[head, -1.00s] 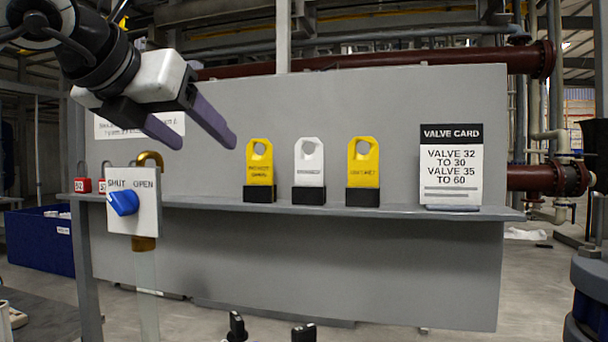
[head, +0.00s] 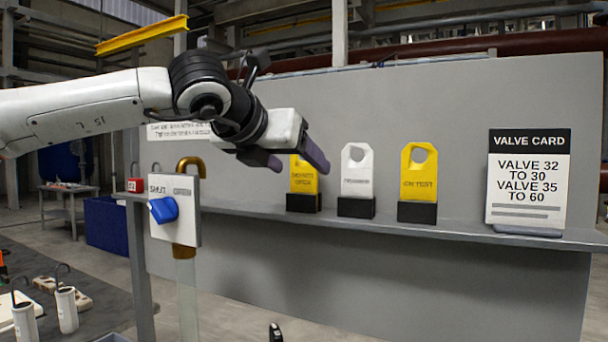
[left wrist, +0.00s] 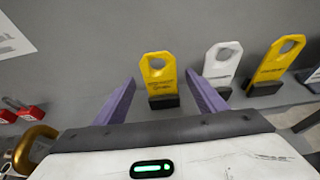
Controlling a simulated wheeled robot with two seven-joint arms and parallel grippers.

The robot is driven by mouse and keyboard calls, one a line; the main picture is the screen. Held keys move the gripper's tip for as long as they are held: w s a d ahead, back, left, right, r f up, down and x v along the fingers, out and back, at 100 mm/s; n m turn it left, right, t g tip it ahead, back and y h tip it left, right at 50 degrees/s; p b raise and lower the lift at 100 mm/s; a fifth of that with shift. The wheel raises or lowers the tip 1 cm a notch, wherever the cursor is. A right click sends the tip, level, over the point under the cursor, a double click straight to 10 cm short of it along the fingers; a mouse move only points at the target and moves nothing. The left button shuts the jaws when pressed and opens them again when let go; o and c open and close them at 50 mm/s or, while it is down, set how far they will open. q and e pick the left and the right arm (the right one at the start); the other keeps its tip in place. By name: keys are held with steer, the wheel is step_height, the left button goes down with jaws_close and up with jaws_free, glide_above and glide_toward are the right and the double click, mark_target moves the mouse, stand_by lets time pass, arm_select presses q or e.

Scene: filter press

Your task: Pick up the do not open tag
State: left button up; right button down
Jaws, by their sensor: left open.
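The do not open tag appears to be the leftmost yellow tag (head: 304,180), with two lines of small, blurred print. It stands upright in a black holder on the grey shelf. In the left wrist view the tag (left wrist: 157,72) shows between the fingers, with its hole at the top. My left gripper (head: 292,162) is open and empty, its purple fingers in front of the tag and hiding its top in the head view. The left wrist view shows the fingertips (left wrist: 160,80) spread to either side; contact cannot be told. My right gripper is not in view.
A white tag (head: 357,174) and another yellow tag (head: 418,172) stand to the right in black holders. A valve card (head: 527,180) stands further right.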

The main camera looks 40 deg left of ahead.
arm_select(q)
steer(key=shift+w+a+f, duration=0.15)
steer(key=shift+w+f, duration=0.05)
steer(key=shift+w, duration=0.3)
steer(key=c, duration=1.1)
steer(key=shift+r, duration=0.1)
step_height(320, 180, up, 13)
steer(key=shift+f+p, duration=0.1)
steer(key=shift+p, duration=1.1)
